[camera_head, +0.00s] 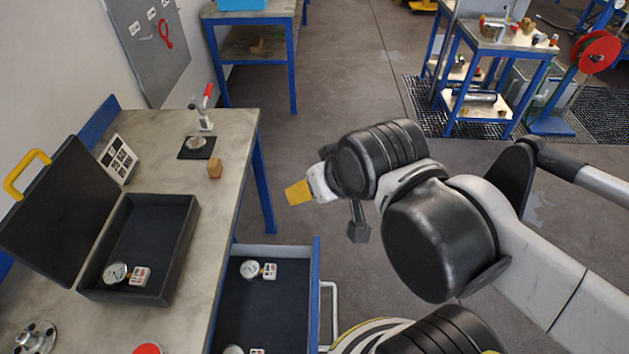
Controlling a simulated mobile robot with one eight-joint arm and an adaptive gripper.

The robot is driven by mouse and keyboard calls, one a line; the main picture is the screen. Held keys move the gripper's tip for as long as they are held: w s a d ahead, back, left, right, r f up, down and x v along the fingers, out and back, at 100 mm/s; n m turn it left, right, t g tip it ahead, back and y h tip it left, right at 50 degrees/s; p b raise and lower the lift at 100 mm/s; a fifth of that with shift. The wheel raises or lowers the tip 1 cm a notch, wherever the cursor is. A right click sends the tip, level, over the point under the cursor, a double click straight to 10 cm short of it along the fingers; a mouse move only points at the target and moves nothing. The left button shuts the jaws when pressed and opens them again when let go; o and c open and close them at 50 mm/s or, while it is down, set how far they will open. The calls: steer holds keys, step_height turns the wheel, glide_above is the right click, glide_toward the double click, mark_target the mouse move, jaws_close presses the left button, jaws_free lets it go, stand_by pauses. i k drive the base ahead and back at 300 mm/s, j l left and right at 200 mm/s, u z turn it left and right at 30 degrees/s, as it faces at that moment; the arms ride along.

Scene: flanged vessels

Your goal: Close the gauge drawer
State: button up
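The gauge drawer (316,290) is pulled out from under the workbench on the left. It has a blue front, a dark lining and a pale bar handle (334,306) on its outer side. A round gauge with a small white-and-red tag (269,271) lies inside; part of another gauge (233,350) shows at the lower picture edge. My gripper (299,192), with a yellow tip, is above and beyond the drawer, apart from the handle. Its fingers are seen from the side, so their opening is unclear. The drawer's near end is cut off.
The workbench (230,150) holds an open black case (180,240) with a gauge, a toggle clamp (206,115), a small wooden block (215,168) and a metal flange (36,338). Floor right of the bench is clear; a blue-legged cart (500,75) stands farther back.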

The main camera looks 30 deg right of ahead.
mark_target(280, 316)
steer(key=k+l+u, duration=0.3)
steer(key=k+u, duration=0.3)
steer(key=k, duration=0.15)
steer(key=k+l+z, duration=0.1)
steer(key=k+l, duration=0.15)
steer(key=l, duration=0.15)
steer(key=k+l+z, duration=0.15)
steer(key=k+l, duration=0.1)
steer(key=l, duration=0.1)
